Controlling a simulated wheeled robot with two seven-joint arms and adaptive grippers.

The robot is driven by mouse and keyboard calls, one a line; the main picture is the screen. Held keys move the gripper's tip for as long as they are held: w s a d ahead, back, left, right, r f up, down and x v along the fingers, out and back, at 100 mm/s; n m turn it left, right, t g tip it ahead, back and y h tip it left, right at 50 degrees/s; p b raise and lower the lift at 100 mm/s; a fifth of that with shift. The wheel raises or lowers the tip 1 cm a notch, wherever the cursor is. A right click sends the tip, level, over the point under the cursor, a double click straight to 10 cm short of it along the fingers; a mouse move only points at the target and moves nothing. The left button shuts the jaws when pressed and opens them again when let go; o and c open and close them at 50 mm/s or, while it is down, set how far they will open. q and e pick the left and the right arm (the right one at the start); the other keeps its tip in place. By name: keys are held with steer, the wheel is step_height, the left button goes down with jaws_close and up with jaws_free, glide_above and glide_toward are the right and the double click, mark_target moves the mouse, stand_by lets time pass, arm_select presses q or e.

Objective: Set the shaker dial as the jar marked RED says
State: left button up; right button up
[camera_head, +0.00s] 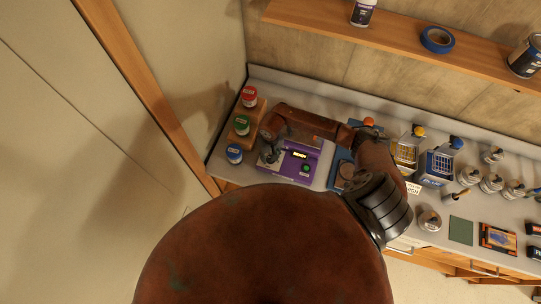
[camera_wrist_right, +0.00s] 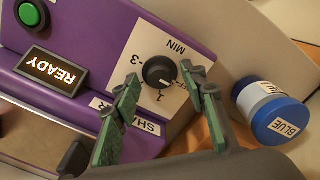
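The purple shaker (camera_head: 296,162) stands on the bench, its display lit; it reads READY in the right wrist view (camera_wrist_right: 55,68). Its black dial (camera_wrist_right: 159,73) sits on a white plate with 1, 3, MIN and a partly hidden OFF. The dial's white mark points toward the 1 and OFF side; I cannot tell exactly where. My right gripper (camera_wrist_right: 162,80) is open, its green-padded fingers on either side of the dial, contact unclear. It also shows at the shaker's left end (camera_head: 270,150). The red-lidded jar (camera_head: 249,97) stands at the back left, its instructions unreadable. My left gripper is not in view.
A green-lidded jar (camera_head: 242,125) and a blue-lidded jar (camera_head: 235,154) stand in line with the red one; the blue one is close beside the gripper (camera_wrist_right: 272,112). Baskets and several small containers fill the right bench. A shelf (camera_head: 400,35) runs above. A wall bounds the left.

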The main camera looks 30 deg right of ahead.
steer(key=shift+c, duration=0.3)
jaws_close()
steer(key=shift+f, duration=0.1)
